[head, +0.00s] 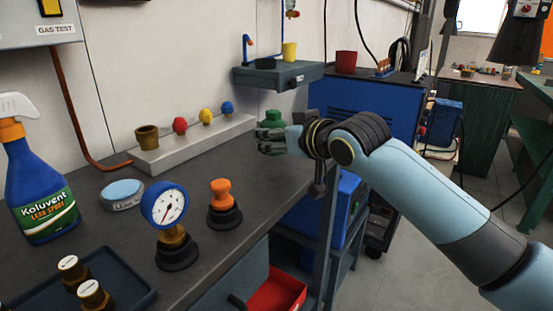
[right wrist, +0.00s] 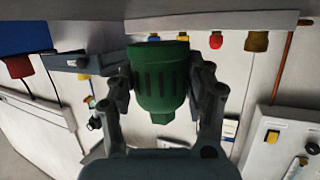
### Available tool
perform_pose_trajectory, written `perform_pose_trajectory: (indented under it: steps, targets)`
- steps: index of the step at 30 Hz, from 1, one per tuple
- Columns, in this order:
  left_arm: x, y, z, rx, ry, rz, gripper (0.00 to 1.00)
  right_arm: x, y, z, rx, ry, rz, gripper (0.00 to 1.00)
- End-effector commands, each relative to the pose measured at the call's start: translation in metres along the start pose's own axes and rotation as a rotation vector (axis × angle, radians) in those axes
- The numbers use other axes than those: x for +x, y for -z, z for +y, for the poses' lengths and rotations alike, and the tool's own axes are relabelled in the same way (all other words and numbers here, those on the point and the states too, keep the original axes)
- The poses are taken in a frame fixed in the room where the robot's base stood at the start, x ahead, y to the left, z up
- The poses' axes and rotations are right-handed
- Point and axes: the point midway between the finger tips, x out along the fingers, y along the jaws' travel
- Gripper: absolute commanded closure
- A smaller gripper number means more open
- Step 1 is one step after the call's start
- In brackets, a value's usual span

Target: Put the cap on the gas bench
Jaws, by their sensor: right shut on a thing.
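The green cap (head: 272,118) is held in my right gripper (head: 272,144) near the right end of the bench, close to the blue knob. In the right wrist view the ribbed green cap (right wrist: 160,80) sits between the two dark fingers of the right gripper (right wrist: 168,85), which is shut on it. The gas bench (head: 125,225) has a dark top. A pale rail (head: 190,144) on it carries a brass fitting (head: 147,138) and red, yellow and blue knobs. My left gripper is not in view.
A pressure gauge (head: 166,207), an orange-topped fitting (head: 222,203), a blue tin (head: 122,194), a spray bottle (head: 38,185) and a dark tray (head: 110,267) stand on the bench. A small shelf (head: 278,76) is beyond. The bench top right of the orange-topped fitting is clear.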

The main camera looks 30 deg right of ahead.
Motion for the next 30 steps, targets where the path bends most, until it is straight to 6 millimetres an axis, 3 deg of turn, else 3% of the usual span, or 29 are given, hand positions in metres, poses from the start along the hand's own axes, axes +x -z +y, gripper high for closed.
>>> perform_pose_trajectory:
  steps: [9,20,21,26,30]
  targets:
    - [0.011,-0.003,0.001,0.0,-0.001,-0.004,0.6,0.012,-0.038,0.0,0.0,0.0,-0.001,0.82]
    - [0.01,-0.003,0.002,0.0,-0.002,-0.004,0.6,0.013,-0.041,0.0,0.0,0.0,0.0,0.82]
    - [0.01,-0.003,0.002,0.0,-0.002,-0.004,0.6,0.013,-0.041,0.0,0.0,-0.001,0.0,0.43]
    - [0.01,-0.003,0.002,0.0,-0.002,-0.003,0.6,0.013,-0.041,0.0,0.0,-0.001,0.0,0.24]
    - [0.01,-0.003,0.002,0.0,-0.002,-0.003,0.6,0.012,-0.041,0.0,0.0,-0.001,0.0,0.24]
